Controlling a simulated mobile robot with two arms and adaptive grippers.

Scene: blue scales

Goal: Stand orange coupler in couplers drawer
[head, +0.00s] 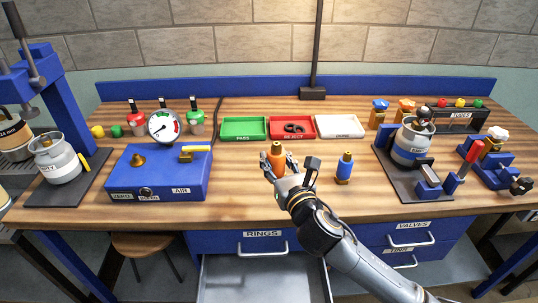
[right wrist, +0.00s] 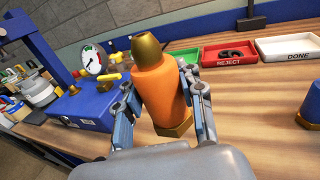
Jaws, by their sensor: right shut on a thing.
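The orange coupler (head: 277,153), with a brass tip and a brass hex base, is upright above or on the wooden bench near its front edge; I cannot tell whether its base touches the wood. My right gripper (head: 279,170) is shut on its body, and the right wrist view shows a finger on each side of the orange coupler (right wrist: 158,95). A grey-lined drawer (head: 240,281) is pulled out below the closed RINGS drawer front (head: 235,241). Its own label is out of view, so I cannot confirm it is the couplers drawer. My left gripper is not in view.
A blue coupler (head: 344,168) stands on the bench right of my right gripper. The blue ZERO/AIR box (head: 160,180) is to the left. Green PASS (head: 243,128), red REJECT (head: 292,120) and white (head: 340,126) trays sit behind. A valve fixture (head: 408,175) stands at right.

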